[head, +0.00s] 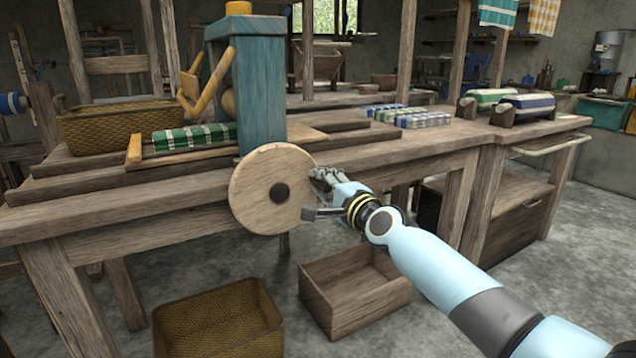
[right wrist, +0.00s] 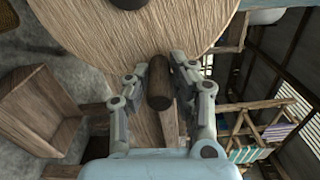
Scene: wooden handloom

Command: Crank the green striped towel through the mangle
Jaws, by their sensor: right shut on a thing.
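The green striped towel (head: 195,137) lies folded flat on a wooden board left of the mangle. Its right end meets the teal mangle post (head: 262,95); whether it is between the rollers is hidden. A round wooden crank wheel (head: 268,195) with a dark hub is on the mangle's near side; it also fills the top of the right wrist view (right wrist: 150,30). My right gripper (head: 318,193) is at the wheel's right rim. My left gripper is not in view.
A wicker basket (head: 120,125) stands on the bench behind the towel. An empty wooden crate (head: 350,300) and another basket (head: 215,325) sit on the floor below. Folded striped cloths (head: 422,119) and rolled ones (head: 527,104) lie on the bench to the right.

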